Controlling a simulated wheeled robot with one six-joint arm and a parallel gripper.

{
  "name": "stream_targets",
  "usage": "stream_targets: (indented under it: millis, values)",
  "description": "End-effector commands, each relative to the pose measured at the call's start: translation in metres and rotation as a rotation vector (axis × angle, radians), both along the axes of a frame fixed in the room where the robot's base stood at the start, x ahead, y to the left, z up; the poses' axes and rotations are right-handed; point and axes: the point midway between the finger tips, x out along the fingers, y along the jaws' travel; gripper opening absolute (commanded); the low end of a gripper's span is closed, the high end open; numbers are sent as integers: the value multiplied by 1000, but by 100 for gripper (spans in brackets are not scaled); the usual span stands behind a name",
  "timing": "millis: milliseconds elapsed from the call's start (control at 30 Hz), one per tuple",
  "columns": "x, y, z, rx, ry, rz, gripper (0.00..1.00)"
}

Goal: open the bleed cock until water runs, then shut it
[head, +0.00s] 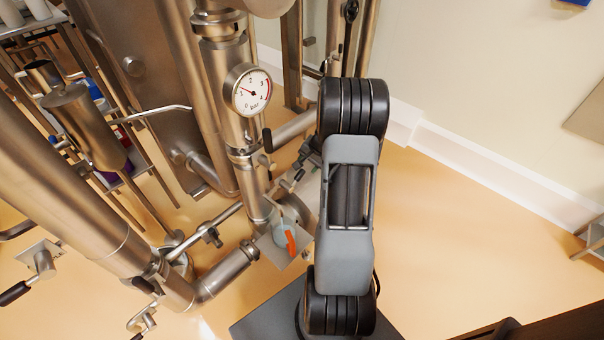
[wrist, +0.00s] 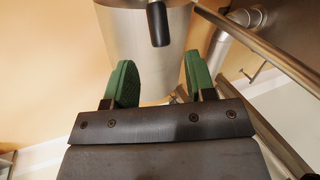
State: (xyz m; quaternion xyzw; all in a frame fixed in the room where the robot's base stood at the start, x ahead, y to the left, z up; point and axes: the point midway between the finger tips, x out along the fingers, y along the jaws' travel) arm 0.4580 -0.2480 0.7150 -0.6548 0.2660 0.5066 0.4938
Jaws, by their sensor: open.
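A black lever handle (wrist: 158,24) stands in front of a wide steel cylinder (wrist: 140,55) at the top of the wrist view. It may be the bleed cock's handle; the frames do not label it. My gripper (wrist: 160,82) is open and empty, with its two green fingers apart below the handle. The handle's tip lies above the gap between them, and I see no contact. In the head view a black handle (head: 267,140) sits on the upright steel pipe under the gauge; I cannot tell whether it is the same one. No running water is visible.
A dial gauge (head: 251,90) marked bar is on the upright pipe. Steel pipes crowd the left, with another black-handled lever (head: 14,293). Open floor (head: 460,230) lies to the right.

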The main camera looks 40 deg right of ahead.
Motion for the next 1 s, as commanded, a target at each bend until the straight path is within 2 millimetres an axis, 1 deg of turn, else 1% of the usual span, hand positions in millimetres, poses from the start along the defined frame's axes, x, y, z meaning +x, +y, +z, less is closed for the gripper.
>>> stream_targets:
  millis: [33,200,400,600,900,1000]
  values:
    - [3,2,-12,2,3,2,50]
    - [13,6,-37,1,3,3,50]
    - [21,10,-57,-1,1,3,50]
    - [24,11,-65,-2,-1,1,50]
    - [25,11,-65,-1,0,2,50]
    - [25,11,-65,-1,0,2,41]
